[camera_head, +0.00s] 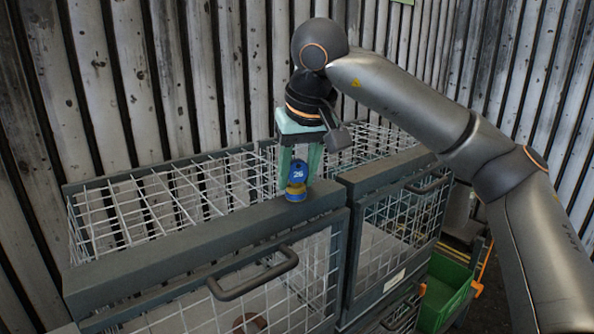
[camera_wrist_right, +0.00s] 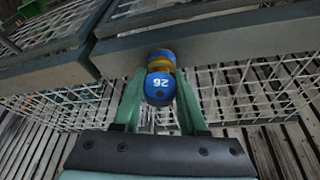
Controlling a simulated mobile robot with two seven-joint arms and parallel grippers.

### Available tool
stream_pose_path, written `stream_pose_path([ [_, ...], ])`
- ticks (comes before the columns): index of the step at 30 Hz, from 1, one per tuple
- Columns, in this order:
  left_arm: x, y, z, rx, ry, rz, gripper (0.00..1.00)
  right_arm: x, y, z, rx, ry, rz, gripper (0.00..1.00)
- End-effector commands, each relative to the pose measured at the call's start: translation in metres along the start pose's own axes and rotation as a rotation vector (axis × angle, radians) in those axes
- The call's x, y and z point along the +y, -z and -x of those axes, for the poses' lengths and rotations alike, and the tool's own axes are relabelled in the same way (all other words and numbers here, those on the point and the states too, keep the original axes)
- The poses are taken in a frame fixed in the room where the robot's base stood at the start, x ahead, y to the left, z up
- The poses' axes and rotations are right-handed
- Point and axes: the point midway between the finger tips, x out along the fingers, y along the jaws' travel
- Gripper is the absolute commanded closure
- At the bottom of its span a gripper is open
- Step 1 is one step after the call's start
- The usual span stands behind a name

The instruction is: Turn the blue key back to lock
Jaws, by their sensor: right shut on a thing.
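The blue key (camera_head: 298,172), marked 26, sits upright in a brass and blue lock (camera_head: 296,190) on the front top rail of the wire cage. My right gripper (camera_head: 299,168) comes down from above, its green fingers on either side of the key and shut on it. In the right wrist view the key (camera_wrist_right: 160,88) lies between the fingertips (camera_wrist_right: 160,92), with the brass lock collar (camera_wrist_right: 161,63) just beyond it. The key's shaft is hidden. My left gripper is not in view.
The wire cage has a dark front rail (camera_head: 200,240) and a door handle (camera_head: 255,278). A second cage (camera_head: 400,215) adjoins on the right. A green bin (camera_head: 445,285) is at the lower right. A corrugated wall (camera_head: 150,80) stands close behind the cages.

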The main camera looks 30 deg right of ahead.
Motion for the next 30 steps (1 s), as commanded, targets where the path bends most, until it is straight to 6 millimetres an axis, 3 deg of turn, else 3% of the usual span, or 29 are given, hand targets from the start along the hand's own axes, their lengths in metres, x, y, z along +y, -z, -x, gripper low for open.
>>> stream_pose_path([
  [5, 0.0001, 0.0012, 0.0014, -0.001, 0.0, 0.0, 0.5, 0.0003, 0.0003, 0.0006, -0.001, 0.008, 0.018, 1.0],
  [15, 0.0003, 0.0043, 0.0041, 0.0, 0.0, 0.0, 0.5, 0.0005, 0.0002, -0.0009, -0.003, 0.126, 0.3, 1.0],
  [23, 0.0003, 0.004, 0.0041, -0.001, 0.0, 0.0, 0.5, 0.0001, 0.0003, -0.0004, -0.002, 0.137, 0.33, 1.0],
  [24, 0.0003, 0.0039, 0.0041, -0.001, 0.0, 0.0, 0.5, 0.0001, 0.0003, -0.0005, -0.002, 0.137, 0.329, 0.56],
  [30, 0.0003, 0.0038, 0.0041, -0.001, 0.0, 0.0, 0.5, 0.0002, 0.0004, -0.0004, -0.001, 0.136, 0.328, 0.34],
])
